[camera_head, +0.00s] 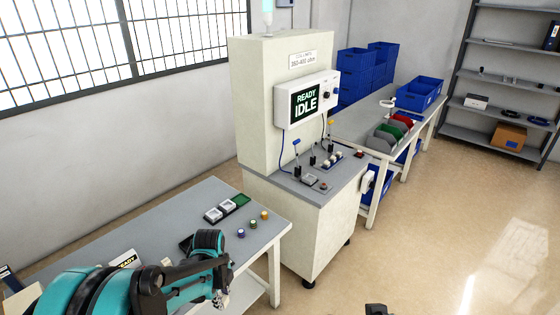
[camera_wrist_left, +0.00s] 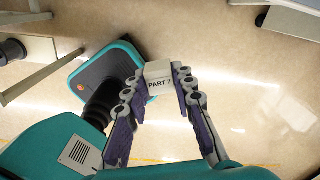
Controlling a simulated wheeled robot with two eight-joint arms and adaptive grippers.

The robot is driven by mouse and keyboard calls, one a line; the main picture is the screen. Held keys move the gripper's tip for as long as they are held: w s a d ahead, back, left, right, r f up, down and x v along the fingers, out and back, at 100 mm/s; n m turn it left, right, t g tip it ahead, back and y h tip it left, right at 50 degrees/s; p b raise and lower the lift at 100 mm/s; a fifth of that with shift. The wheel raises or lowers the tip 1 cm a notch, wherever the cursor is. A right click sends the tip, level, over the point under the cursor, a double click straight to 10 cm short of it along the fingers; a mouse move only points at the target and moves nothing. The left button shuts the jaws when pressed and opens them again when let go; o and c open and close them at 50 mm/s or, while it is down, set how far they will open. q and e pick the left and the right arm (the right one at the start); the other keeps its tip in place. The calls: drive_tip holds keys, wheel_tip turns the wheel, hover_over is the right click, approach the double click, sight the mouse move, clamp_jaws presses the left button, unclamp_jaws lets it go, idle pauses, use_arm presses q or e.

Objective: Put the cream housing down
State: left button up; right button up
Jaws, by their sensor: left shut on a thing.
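The cream housing (camera_wrist_left: 159,76) is a small pale block marked "PART 7". My left gripper (camera_wrist_left: 160,84) is shut on it, with a finger on each side, in the left wrist view. In the head view my left gripper (camera_head: 222,288) is at the lower left, beside the front edge of the grey table (camera_head: 130,232). The housing is mostly hidden by the gripper in that view.
A cream machine (camera_head: 262,110) reading "READY IDLE" stands behind. Floor at right is clear.

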use_arm(q)
drive_tip(key=n, duration=0.4)
drive_tip(key=shift+s+a+f+n, duration=0.1)
drive_tip(key=shift+s+n, duration=0.1)
drive_tip(key=shift+n, duration=0.2)
drive_tip(key=n, duration=0.3)
drive_tip(key=s+n, duration=0.1)
drive_tip(key=n, duration=0.9)
drive_tip(key=s+n, duration=0.1)
drive_tip(key=n, duration=0.3)
drive_tip(key=shift+s+a, duration=0.1)
